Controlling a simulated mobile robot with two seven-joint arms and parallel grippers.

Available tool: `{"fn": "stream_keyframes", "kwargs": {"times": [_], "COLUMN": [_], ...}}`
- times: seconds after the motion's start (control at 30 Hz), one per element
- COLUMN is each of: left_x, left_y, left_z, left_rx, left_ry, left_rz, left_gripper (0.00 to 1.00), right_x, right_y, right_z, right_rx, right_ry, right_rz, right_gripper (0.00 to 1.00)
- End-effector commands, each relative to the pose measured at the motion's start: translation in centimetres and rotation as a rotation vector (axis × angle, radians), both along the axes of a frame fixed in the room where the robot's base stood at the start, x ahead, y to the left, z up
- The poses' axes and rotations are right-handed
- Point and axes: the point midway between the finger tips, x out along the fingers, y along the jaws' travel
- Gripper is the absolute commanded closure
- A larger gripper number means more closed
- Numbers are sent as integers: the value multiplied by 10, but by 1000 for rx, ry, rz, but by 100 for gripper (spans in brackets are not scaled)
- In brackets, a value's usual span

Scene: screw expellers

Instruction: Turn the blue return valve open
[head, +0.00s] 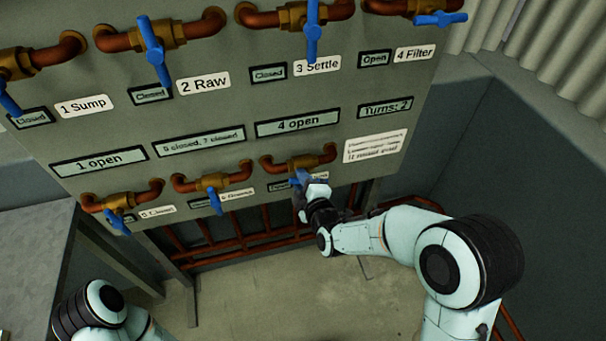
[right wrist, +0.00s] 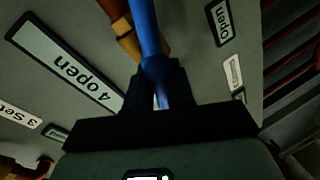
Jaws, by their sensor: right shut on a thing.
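The lower-right valve (head: 285,163) on the grey panel has a brass body and a blue handle (head: 299,178). My right gripper (head: 302,184) is shut on this blue handle, and the handle runs up between its fingers in the right wrist view (right wrist: 160,92).
The panel (head: 240,100) holds several other blue-handled valves, such as 2 Raw (head: 152,45) and 4 Filter (head: 437,18). Displays read "4 open" (head: 298,123) and "Turns: 2" (head: 385,107). Red pipes (head: 235,240) run below the panel. Bare floor (head: 280,290) lies in front.

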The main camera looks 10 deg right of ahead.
Motion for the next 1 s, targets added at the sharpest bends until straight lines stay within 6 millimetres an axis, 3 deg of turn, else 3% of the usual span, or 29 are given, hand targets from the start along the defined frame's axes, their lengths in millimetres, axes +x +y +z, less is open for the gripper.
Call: {"fn": "stream_keyframes", "kwargs": {"times": [0.5,1.0], "left_x": [-8,-6], "left_y": [0,0], "left_z": [25,28], "left_rx": [-5,-5], "left_ry": [35,33], "left_rz": [-7,-7], "left_gripper": [57,57], "right_x": [0,1], "right_y": [2,1], "right_z": [-6,-8], "right_rx": [-333,-391], "right_ry": [-13,-15], "right_rz": [2,0], "right_gripper": [100,100]}}
